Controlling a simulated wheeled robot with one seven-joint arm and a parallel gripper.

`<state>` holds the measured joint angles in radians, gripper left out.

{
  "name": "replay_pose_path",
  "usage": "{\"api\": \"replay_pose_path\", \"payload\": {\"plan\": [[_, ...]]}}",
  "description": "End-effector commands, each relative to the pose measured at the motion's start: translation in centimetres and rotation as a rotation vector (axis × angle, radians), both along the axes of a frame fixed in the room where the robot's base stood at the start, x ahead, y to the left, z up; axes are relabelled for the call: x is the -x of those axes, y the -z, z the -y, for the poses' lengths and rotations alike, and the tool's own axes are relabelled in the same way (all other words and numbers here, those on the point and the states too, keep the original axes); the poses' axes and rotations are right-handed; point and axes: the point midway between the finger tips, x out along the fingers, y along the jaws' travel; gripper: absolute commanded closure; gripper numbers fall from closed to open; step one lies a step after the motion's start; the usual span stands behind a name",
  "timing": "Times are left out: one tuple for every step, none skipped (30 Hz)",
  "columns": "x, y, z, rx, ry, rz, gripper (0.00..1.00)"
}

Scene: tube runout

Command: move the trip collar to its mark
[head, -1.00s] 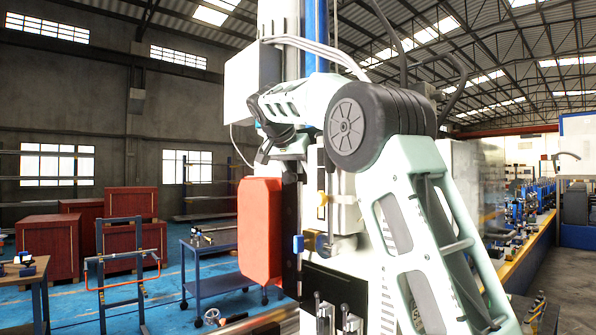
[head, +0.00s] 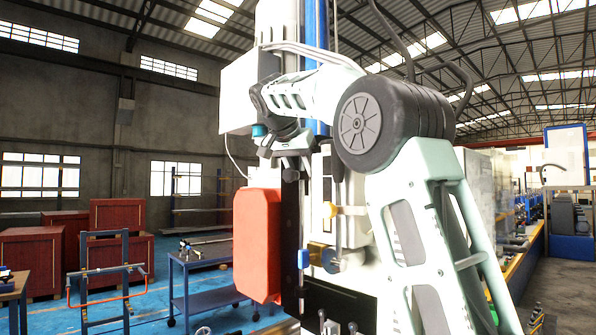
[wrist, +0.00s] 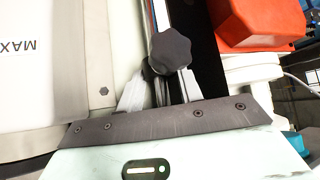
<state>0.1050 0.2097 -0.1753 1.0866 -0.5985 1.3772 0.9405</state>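A dark lobed knob (wrist: 170,52) stands in front of a slim upright rail in the wrist view. I cannot tell for certain whether it belongs to the trip collar. The two pale fingers of my gripper (wrist: 163,82) lean in towards the knob from either side, with a gap between them. The knob hides their tips, so I cannot tell whether they grip anything. In the head view my arm reaches to the machine column, and the fingertips are not clear there. A yellow piece (head: 350,210) and a brass disc (head: 316,254) sit lower on the machine. I cannot make out the mark.
A red-orange block (head: 258,245) is on the machine's left side, and it also shows in the wrist view (wrist: 262,22). A blue cart (head: 205,290) and red crates (head: 30,262) stand at the left. Blue floor lies between them.

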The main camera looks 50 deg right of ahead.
Motion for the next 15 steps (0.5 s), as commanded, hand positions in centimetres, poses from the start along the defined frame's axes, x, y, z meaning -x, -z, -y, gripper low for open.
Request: {"api": "replay_pose_path", "payload": {"plan": [[0.0,0.0,0.0,0.0,0.0,0.0,0.49],[0.0,0.0,0.0,0.0,0.0,0.0,0.46],[0.0,0.0,0.0,0.0,0.0,0.0,0.46],[0.0,0.0,0.0,0.0,0.0,0.0,0.46],[0.0,0.0,0.0,0.0,0.0,0.0,0.46],[0.0,0.0,0.0,0.0,0.0,0.0,0.46],[0.0,0.0,0.0,0.0,0.0,0.0,0.46],[0.0,0.0,0.0,0.0,0.001,-0.001,0.46],[0.0,0.0,0.0,-0.001,0.001,-0.001,0.46],[0.0,0.0,-0.1,0.0,0.0,0.0,0.46],[0.0,-0.1,-0.1,0.0,0.0,0.0,0.46],[0.0,-0.2,-0.3,0.0,0.0,0.0,0.46],[0.1,-0.4,-0.4,0.0,0.0,0.0,0.46],[0.1,-0.6,-0.6,0.001,-0.001,0.001,0.46],[0.2,-0.9,-1.0,0.001,-0.002,0.001,0.46]]}}
